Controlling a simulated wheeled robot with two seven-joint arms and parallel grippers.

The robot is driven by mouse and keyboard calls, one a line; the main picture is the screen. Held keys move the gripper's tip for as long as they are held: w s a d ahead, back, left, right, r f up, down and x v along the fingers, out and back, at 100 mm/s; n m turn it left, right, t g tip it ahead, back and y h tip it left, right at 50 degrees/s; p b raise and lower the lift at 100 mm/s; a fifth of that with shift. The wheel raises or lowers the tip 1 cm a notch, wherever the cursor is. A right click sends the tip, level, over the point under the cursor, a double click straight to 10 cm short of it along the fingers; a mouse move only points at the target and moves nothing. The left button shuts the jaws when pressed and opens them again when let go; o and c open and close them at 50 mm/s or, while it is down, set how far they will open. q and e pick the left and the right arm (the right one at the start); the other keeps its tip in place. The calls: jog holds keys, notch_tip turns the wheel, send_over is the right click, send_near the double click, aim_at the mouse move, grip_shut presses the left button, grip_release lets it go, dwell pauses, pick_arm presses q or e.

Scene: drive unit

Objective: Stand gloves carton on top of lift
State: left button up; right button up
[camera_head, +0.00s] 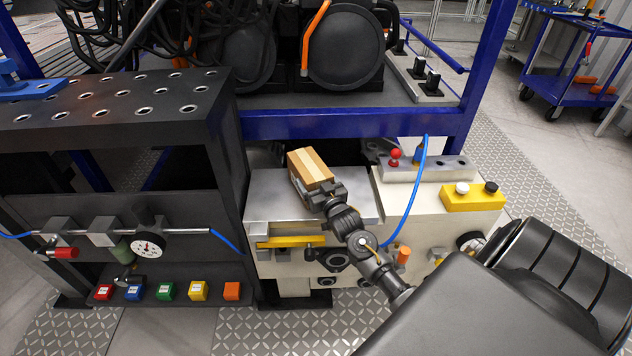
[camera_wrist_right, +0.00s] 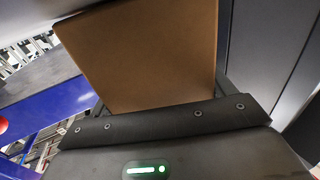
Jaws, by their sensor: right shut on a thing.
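The gloves carton (camera_head: 311,167) is a small tan box with a lighter stripe along its top. My right gripper (camera_head: 325,193) is shut on its near end. The carton is tilted in the head view and lies over the grey metal top of the lift (camera_head: 270,192); whether it touches that top I cannot tell. In the right wrist view the carton's brown face (camera_wrist_right: 145,55) fills the middle, just beyond the gripper (camera_wrist_right: 160,115). The gripper hides the carton's near lower part. My left gripper is not in view.
A dark perforated bench (camera_head: 120,105) stands left of the lift, with a pressure gauge (camera_head: 149,245) and coloured buttons below. A blue frame beam (camera_head: 350,122) crosses behind the carton. A red knob (camera_head: 394,155), a blue hose (camera_head: 411,195) and a yellow button box (camera_head: 472,198) are to the right.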

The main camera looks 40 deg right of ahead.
jog(key=o, duration=0.9)
jog(key=shift+f, duration=0.1)
jog(key=shift+o, duration=1.2)
